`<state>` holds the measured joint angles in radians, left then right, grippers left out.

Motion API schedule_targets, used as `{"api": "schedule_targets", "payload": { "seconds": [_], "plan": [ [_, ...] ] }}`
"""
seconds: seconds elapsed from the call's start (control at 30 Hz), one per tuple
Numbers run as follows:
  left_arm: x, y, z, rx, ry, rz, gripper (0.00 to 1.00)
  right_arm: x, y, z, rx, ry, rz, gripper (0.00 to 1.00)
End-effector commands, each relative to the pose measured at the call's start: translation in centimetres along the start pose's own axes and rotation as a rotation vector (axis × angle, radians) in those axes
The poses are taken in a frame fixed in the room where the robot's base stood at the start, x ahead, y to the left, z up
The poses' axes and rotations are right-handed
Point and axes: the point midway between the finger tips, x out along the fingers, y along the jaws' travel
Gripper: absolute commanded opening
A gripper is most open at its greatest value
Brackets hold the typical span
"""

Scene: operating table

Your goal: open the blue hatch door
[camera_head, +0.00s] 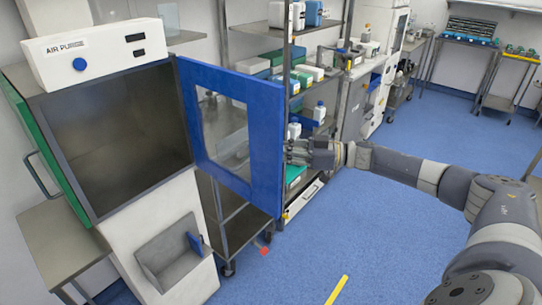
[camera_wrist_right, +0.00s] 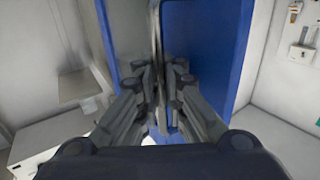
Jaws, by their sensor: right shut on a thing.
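The blue hatch door (camera_head: 268,130) with its clear window stands swung wide open from the grey chamber (camera_head: 125,140) in the head view. Its hinge side is at the chamber's right edge. My right gripper (camera_head: 290,152) is at the door's outer edge. In the right wrist view my right gripper (camera_wrist_right: 164,85) has its fingers on both sides of a thin part of the blue door (camera_wrist_right: 205,50), shut on it. The exact grasped part is partly hidden by the fingers. My left gripper is not in view.
A small open bin (camera_head: 172,258) sits on the white front below. Shelves with bottles and boxes (camera_head: 312,72) stand behind the door. The blue floor (camera_head: 390,230) at the right is mostly clear.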

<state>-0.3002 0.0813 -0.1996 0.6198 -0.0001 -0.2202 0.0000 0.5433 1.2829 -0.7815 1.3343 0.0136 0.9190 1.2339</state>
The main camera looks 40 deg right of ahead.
Motion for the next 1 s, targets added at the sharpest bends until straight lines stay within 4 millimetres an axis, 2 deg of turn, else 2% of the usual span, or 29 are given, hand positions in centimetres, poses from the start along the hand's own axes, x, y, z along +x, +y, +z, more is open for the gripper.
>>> {"api": "schedule_targets", "payload": {
  "seconds": [0.4,0.43,0.47,0.83,1.0],
  "plan": [
    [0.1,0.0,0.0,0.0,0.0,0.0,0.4,-0.2,0.1,0.3,0.006,-0.006,0.001,0.0],
    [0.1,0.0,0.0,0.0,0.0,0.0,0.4,-0.2,0.1,0.3,0.006,-0.005,0.001,0.12],
    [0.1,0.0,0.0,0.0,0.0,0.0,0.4,-0.2,0.1,0.3,0.005,-0.005,0.001,0.17],
    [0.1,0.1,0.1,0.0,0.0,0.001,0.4,-0.3,0.1,0.1,0.002,-0.002,0.002,0.17],
    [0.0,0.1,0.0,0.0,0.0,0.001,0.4,-2.5,0.2,0.2,0.002,-0.006,0.005,0.17]
  ]
}}
